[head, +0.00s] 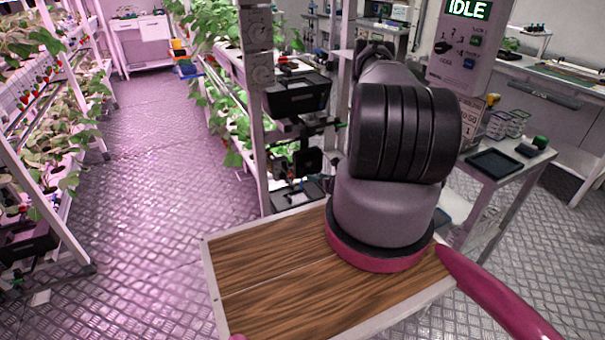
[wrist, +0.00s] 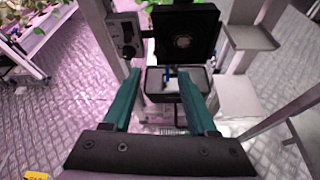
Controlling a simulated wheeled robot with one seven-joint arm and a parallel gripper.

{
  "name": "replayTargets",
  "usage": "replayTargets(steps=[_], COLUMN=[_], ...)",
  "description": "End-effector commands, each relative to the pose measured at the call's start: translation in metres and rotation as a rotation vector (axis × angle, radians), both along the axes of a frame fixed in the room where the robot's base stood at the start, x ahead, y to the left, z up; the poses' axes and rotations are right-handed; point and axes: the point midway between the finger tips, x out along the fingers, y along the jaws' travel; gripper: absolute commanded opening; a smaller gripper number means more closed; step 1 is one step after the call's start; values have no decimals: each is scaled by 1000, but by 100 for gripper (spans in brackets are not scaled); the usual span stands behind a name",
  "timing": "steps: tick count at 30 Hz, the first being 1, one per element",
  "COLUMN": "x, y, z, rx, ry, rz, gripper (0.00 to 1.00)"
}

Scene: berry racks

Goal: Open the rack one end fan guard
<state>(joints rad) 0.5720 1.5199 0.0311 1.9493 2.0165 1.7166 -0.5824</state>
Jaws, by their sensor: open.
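A black square panel with a round grey centre (wrist: 184,36), which looks like the fan guard, is ahead of my gripper at the top of the wrist view. I cannot tell whether it is open or shut. The fingers point toward the box, below the panel. In the head view the arm hides my gripper. Black units (head: 298,95) show on the near rack end there.
A grey control box (wrist: 124,35) with a knob is left of the panel. A grey shelf (wrist: 250,38) is at right. In the head view, a side table (head: 508,170) with a black tray stands right of my arm. The aisle floor (head: 150,150) at left is clear.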

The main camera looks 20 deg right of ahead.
Motion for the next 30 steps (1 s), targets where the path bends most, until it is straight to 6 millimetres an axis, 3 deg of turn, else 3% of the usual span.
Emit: replayTargets(steps=[15, 21, 29, 30], x=[81, 94, 95, 95], y=[9, 11, 11, 11], z=[-32, -37, -37, -37], rx=[1, 1, 2, 2], ry=[-3, -2, -2, -2], rz=[4, 4, 3, 3], gripper=[58, 58, 58, 51])
